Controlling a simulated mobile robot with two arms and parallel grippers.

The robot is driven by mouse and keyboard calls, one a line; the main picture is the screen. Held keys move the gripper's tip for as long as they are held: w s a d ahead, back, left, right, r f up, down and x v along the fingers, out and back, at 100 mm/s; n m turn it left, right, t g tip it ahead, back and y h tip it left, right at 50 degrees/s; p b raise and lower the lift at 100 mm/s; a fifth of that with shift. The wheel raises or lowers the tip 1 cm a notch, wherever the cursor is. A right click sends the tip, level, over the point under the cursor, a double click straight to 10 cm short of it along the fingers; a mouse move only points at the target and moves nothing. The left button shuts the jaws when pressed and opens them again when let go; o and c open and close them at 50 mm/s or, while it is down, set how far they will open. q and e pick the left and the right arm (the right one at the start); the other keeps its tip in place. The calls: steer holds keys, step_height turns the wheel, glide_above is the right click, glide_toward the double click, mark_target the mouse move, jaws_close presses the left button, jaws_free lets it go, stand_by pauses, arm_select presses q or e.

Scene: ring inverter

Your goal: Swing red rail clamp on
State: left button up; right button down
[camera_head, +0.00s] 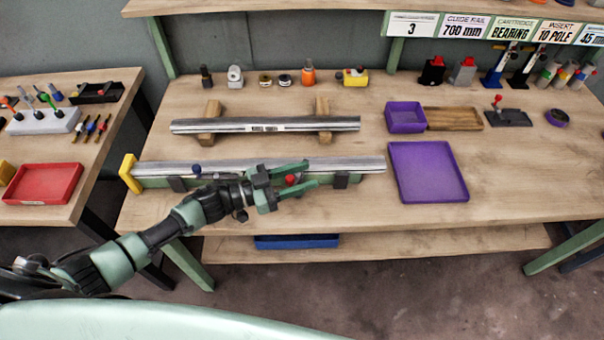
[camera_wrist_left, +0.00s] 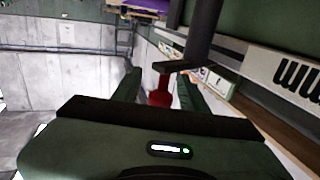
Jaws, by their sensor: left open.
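The red rail clamp knob (camera_head: 291,180) is at the front side of the near rail (camera_head: 240,166), right of its middle. My left gripper (camera_head: 309,174) is open, with its two green fingers on either side of the red knob in the head view. In the left wrist view the red knob (camera_wrist_left: 159,97) shows between the open fingers (camera_wrist_left: 158,88), below a dark bar. I cannot tell whether a finger touches it. A blue knob (camera_head: 196,169) sits on the left part of the same rail. My right gripper is not in view.
A second rail (camera_head: 265,125) lies behind on two wooden blocks. A yellow end stop (camera_head: 130,173) is at the near rail's left end. A purple tray (camera_head: 428,172) lies just right of the rails. The front right of the table is clear.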

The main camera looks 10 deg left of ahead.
arm_select(q)
steer(key=c, duration=0.9)
jaws_close()
steer(key=n+t+y+p, duration=0.1)
steer(key=y, duration=0.1)
steer(key=n+t+y+p, duration=0.1)
steer(key=n+t+y, duration=0.1)
steer(key=w+d+n+t+y+p, duration=0.1)
steer(key=n+t+y, duration=0.1)
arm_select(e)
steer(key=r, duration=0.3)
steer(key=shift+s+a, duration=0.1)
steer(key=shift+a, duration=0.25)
arm_select(q)
steer(key=o, duration=0.9)
jaws_free()
steer(key=shift+a, duration=0.1)
